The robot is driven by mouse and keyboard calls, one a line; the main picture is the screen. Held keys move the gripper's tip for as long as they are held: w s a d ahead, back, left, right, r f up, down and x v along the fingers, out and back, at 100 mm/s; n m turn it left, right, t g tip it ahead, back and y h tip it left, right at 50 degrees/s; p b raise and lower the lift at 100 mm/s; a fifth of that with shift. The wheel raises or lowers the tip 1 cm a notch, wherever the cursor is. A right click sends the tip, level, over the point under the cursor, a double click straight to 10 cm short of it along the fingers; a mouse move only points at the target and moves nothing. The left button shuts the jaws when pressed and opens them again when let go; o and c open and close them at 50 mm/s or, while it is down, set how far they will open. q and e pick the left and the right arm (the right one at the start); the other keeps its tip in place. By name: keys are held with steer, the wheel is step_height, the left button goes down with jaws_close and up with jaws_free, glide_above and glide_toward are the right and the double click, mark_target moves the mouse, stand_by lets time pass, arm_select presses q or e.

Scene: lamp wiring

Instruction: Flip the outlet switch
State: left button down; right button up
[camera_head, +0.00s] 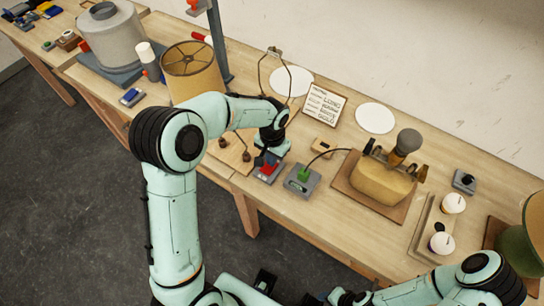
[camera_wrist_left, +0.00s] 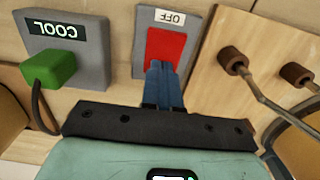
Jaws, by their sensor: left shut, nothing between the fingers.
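The outlet switch is a red rocker (camera_head: 268,169) on a grey plate with a white OFF label. In the left wrist view the red rocker (camera_wrist_left: 166,47) is at top centre, with the label above it. My left gripper (camera_head: 262,160) is shut and empty, pointing down at the switch. In the left wrist view its fingertips (camera_wrist_left: 163,66) overlap the lower part of the red rocker. I cannot tell whether they touch it. My right arm reaches in from the lower right, and its gripper end (camera_head: 318,298) is only partly seen at the bottom edge.
A grey COOL box (camera_wrist_left: 80,50) with a green plug (camera_wrist_left: 48,68) sits beside the switch. A wooden board (camera_wrist_left: 225,90) with brown pegs is on the other side. A lampshade (camera_head: 192,75) and a tan lamp body (camera_head: 378,183) stand on the workbench.

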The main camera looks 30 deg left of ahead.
arm_select(q)
steer(key=shift+s+a, duration=0.1)
steer(key=shift+s, duration=0.8)
arm_select(e)
steer(key=shift+s+f, duration=0.2)
steer(key=shift+f, duration=0.05)
arm_select(q)
steer(key=shift+w+r, duration=0.1)
arm_select(e)
steer(key=shift+w, duration=0.1)
arm_select(q)
steer(key=shift+r, duration=0.25)
steer(key=r+p, duration=0.2)
steer(key=r, duration=0.1)
steer(key=r+p, duration=0.1)
steer(key=shift+w+r, duration=0.25)
steer(key=shift+r, duration=0.15)
step_height(320, 180, up, 9)
steer(key=shift+f, duration=0.2)
arm_select(e)
steer(key=r, duration=0.1)
steer(key=w+r, duration=0.1)
steer(key=r, duration=0.2)
steer(key=shift+w+d+r, duration=0.1)
steer(key=shift+w+r, duration=0.1)
steer(key=shift+w, duration=0.2)
